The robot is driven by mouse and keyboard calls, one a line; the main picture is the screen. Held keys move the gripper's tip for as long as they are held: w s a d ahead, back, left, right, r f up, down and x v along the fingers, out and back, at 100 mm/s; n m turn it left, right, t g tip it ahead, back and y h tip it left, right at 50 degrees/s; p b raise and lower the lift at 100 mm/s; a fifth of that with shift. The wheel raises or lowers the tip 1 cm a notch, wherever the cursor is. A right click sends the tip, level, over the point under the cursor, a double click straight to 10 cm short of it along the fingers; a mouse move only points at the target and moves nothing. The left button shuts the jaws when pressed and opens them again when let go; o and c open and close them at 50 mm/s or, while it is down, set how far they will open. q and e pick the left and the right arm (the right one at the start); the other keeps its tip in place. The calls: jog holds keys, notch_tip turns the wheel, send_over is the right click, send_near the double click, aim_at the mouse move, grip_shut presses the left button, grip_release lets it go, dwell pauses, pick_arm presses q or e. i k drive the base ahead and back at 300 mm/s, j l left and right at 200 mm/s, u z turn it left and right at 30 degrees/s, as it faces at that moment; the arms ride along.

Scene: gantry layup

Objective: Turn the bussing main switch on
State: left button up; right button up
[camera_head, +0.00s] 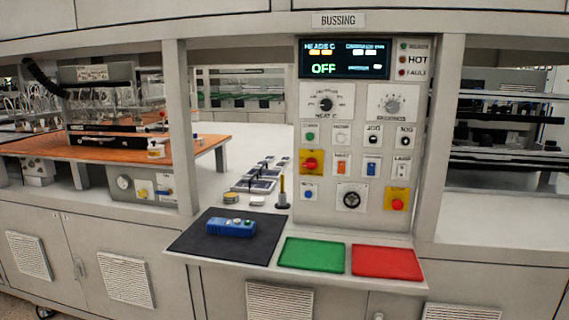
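The bussing panel (423,125) stands right of centre under a "BUSSING" sign (339,20). Its dark display (344,72) reads "OFF" in green. A red rotary knob on a yellow plate (311,162) sits at the panel's left side and looks like the main switch; its label is too small to read. A second red control on a yellow plate (397,204) is at the lower right and looks like a push button. Neither of my grippers is in view, and nothing covers the panel.
A shelf below the panel holds a black mat (190,240) with a blue device (231,227), a green mat (312,254) and a red mat (387,263). Grey posts flank the panel. An orange worktop (90,151) is at left. The space before the panel is clear.

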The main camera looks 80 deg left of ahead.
aim_at(311, 164)
jog(key=u, duration=2.55)
